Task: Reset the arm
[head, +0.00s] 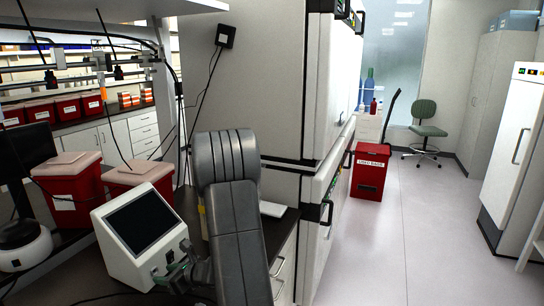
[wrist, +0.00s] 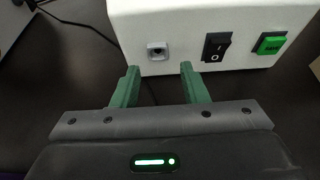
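My gripper (head: 172,270) is in front of a white box-shaped device with a dark screen (head: 140,222) on the dark counter. In the wrist view, the two green fingers of my gripper (wrist: 159,72) are apart with nothing between them. The device's white front (wrist: 180,22) is just beyond the fingertips. A small grey-rimmed socket or button (wrist: 157,51) lies between the fingertips in the picture. A black rocker switch (wrist: 216,46) and a green button (wrist: 270,43) are to its right. Whether the fingers touch the device I cannot tell.
Two red bins with pale lids (head: 70,188) stand behind the device. A round white-and-black instrument (head: 24,245) is at the left. A tall white cabinet (head: 330,90) rises right of the counter. Open floor (head: 395,245) lies at the right, with a red bin (head: 369,172) and a chair (head: 426,130).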

